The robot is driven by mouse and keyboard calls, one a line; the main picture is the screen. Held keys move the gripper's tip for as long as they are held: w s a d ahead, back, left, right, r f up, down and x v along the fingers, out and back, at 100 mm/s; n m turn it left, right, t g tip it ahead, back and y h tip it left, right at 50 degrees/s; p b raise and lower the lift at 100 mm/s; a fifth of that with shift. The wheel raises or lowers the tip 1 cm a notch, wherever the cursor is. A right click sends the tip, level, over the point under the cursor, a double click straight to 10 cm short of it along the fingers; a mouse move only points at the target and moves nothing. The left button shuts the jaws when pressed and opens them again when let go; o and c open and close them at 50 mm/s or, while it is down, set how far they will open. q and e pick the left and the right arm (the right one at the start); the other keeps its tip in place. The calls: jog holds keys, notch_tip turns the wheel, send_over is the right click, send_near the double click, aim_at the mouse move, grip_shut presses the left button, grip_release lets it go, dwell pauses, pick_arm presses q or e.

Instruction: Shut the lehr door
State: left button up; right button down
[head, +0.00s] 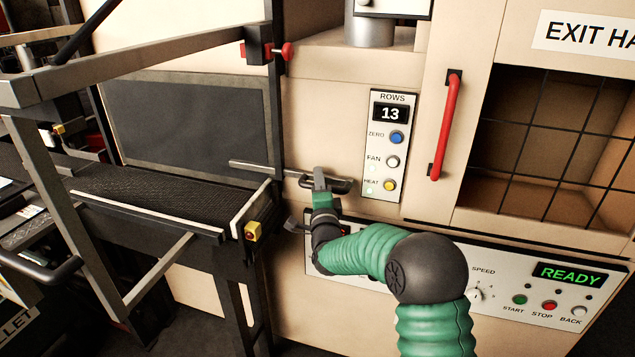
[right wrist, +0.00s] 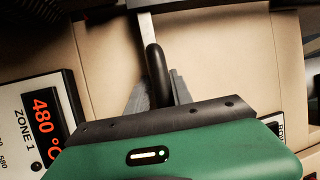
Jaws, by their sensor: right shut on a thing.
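A dark grey panel (head: 185,125) in a lighter frame stands above the black mesh belt (head: 130,190); it may be the lehr door, though no label shows. Its lower edge is close to the belt, and I cannot tell if a gap is left. A metal lever (head: 262,168) runs nearly level beside it to a black grip (head: 341,186). My right gripper (head: 321,182) is shut on this grip. In the right wrist view the black grip (right wrist: 157,72) is between the grey fingers of the right gripper (right wrist: 158,92). My left gripper is out of view.
A panel reading 13 (head: 390,145) is just right of the grip. A red handle (head: 446,125) and a barred window (head: 550,150) are further right. A READY panel (head: 500,285) is below. A dark metal frame (head: 150,60) and a post with red knobs (head: 272,52) stand left.

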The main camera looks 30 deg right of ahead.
jog(key=c, duration=1.5)
grip_release()
jog(key=shift+s+d+f, duration=0.15)
jog(key=shift+f, duration=0.1)
jog(key=shift+o, duration=0.9)
jog(key=shift+s, duration=0.1)
jog(key=shift+r, duration=0.15)
jog(key=v, duration=1.7)
jog(key=shift+d, duration=0.15)
